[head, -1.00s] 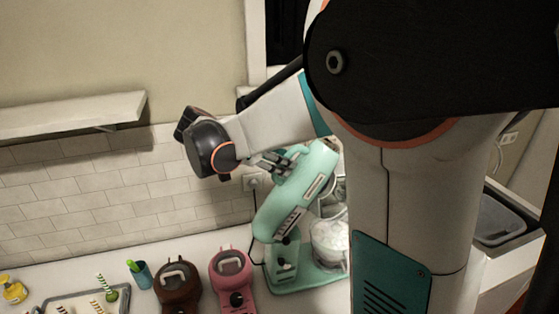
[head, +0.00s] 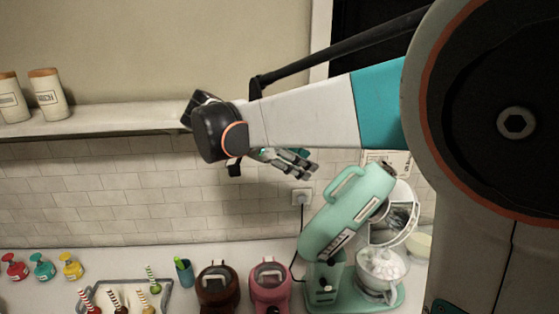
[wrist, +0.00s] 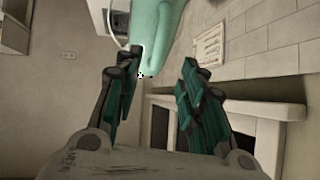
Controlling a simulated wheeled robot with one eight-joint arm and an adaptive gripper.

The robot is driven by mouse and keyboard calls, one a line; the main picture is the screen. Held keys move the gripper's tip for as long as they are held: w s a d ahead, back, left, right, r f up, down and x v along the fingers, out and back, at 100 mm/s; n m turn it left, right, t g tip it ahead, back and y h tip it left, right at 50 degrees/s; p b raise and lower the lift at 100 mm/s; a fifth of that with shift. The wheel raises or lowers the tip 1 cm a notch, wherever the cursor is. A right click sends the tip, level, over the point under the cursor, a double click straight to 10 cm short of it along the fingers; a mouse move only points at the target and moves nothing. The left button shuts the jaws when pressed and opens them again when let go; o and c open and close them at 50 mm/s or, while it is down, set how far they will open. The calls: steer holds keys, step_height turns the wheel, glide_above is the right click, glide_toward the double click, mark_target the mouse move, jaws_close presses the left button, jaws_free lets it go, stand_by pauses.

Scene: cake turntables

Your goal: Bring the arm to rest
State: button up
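My gripper (head: 287,161) hangs in the air in front of the tiled wall, above and to the left of the teal stand mixer. In the wrist view my gripper (wrist: 158,78) has its two fingers apart with nothing between them. My arm (head: 300,112) reaches across the upper middle of the head view from the right. The mixer (head: 340,222) stands on the counter with its head tilted up. Part of it shows beyond the fingers in the wrist view (wrist: 157,30).
A shelf (head: 100,120) runs along the wall at left, with canisters (head: 47,95) on it.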

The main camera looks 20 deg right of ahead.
stand_by(0.3)
steer(key=s+a+f+n+t+y+b, duration=0.2)
steer(key=s+f+n+b, duration=0.4)
steer(key=f, duration=0.5)
steer(key=s+a+f+n+t+y+b, duration=0.3)
steer(key=f+n+b, duration=0.4)
steer(key=f, duration=0.4)
steer(key=s+a+f+n+t+y+b, duration=0.3)
steer(key=s+f+n+y+b, duration=0.3)
steer(key=f, duration=0.5)
steer(key=s+a+n+b, duration=0.1)
steer(key=s+b, duration=0.1)
steer(key=shift+s+a+f+b, duration=0.15)
steer(key=shift+s+f+b, duration=0.15)
steer(key=shift+s+b, duration=0.1)
